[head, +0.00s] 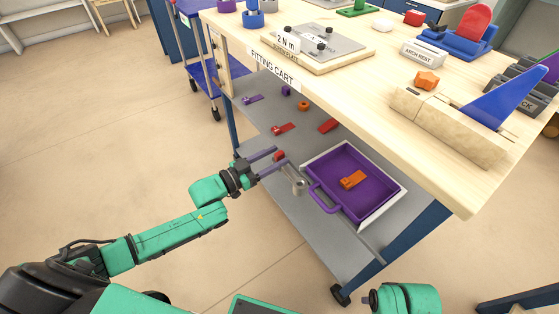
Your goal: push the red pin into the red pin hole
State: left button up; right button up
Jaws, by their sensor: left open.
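My left gripper (274,159) reaches in from the left over the grey lower shelf of the fitting cart. Its two fingers are open. A small red piece (279,155) shows at the fingertips, between or just beyond them; I cannot tell whether it touches a finger or whether it is the red pin. A red part (284,128) and another red part (328,126) lie farther back on the shelf. I cannot make out a red pin hole. My right gripper is not in view.
A purple tray (380,192) with an orange piece (352,180) sits to the right on the shelf (318,222). The floor at left is clear.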

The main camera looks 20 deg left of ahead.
pick_arm(q)
jog(key=shift+w+d, duration=0.15)
grip_shut()
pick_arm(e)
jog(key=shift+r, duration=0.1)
pick_arm(q)
jog(key=shift+r, duration=0.2)
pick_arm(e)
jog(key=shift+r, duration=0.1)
